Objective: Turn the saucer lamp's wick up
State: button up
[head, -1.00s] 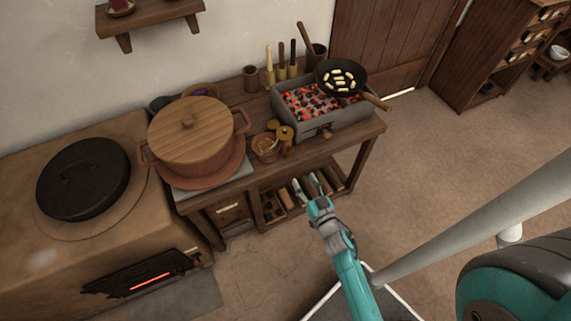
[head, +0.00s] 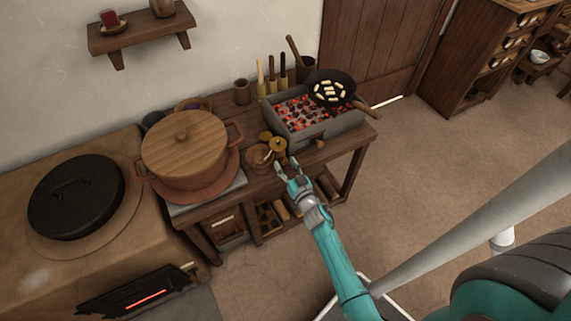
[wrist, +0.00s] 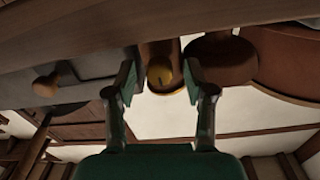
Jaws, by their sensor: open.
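A small brass-coloured piece with round discs (head: 278,144), which I take to be the saucer lamp, stands at the front of the wooden bench between a brown bowl and the brazier. In the wrist view a round brass knob (wrist: 163,74) shows between my fingers, in front of a brown upright body; I cannot make out the wick. My gripper (head: 287,166) is open and empty at the bench's front edge, just in front of the brass piece. In the wrist view my gripper (wrist: 160,82) has a finger on each side of the knob, with no clear contact.
The brown bowl (head: 259,158) with a spoon stands close to the left, and a large lidded pot (head: 184,152) beyond it. The brazier (head: 312,128) with glowing coals and a pan (head: 331,89) stands to the right. The bench's lower shelf holds several rolls.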

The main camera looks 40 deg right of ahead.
jog(key=shift+w+d, duration=0.1)
jog(key=shift+w, duration=0.25)
grip_shut()
